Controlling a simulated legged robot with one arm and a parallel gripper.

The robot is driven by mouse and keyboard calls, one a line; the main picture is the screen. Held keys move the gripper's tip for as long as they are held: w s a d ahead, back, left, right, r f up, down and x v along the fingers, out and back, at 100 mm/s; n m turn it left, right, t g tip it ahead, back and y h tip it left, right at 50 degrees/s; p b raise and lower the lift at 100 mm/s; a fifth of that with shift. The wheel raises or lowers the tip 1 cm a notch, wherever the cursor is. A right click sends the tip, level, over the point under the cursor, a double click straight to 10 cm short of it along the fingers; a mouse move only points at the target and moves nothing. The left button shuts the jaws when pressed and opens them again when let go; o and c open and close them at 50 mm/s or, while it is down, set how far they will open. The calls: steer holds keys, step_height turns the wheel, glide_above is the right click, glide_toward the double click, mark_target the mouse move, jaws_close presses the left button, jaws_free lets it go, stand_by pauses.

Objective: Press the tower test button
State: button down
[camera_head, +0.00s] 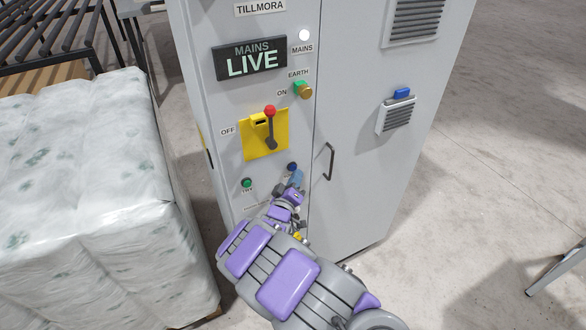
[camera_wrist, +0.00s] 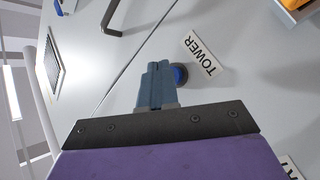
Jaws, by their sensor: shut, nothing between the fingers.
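The blue tower button (camera_wrist: 180,74) sits on the grey cabinet door, beside a white TOWER label (camera_wrist: 203,54). In the head view the dark blue button (camera_head: 292,166) is low on the door, just above my gripper tip. My gripper (camera_wrist: 157,68) is shut and empty. Its blue-grey fingers lie directly left of the button in the wrist view and partly overlap its edge. In the head view my gripper (camera_head: 297,177) is close in front of the panel. I cannot tell whether the fingers touch the button.
The grey cabinet (camera_head: 350,60) carries a red-knobbed switch on a yellow plate (camera_head: 258,145), a green button (camera_head: 247,183), an earth knob (camera_head: 303,90), a LIVE sign (camera_head: 250,60) and a door handle (camera_head: 328,160). Wrapped white bales (camera_head: 80,170) stand left.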

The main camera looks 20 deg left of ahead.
steer(key=shift+s+d, duration=0.25)
steer(key=shift+d, duration=0.1)
steer(key=shift+s+d+p, duration=0.8)
steer(key=shift+s+d, duration=0.85)
steer(key=shift+d, duration=0.3)
steer(key=w+d+r+m+g+h, duration=0.2)
steer(key=w+d+r+m+g, duration=0.25)
steer(key=d, duration=0.45)
steer(key=s+d+r+m+g, duration=0.2)
steer(key=s+d+g, duration=0.2)
steer(key=d, duration=0.4)
steer(key=s+d+r+m+g, duration=0.1)
steer(key=s+d+g, duration=0.3)
steer(key=s, duration=0.9)
steer(key=s+d+r+m+g, duration=0.1)
steer(key=s+d+r+g, duration=0.3)
steer(key=s+d, duration=0.4)
steer(key=s+d+r+m+g, duration=0.2)
steer(key=s+d, duration=0.4)
steer(key=s, duration=1.3)
steer(key=shift+s+d+r+g+y, duration=0.15)
steer(key=shift+s+r+g+y, duration=0.2)
steer(key=shift+r+g, duration=0.5)
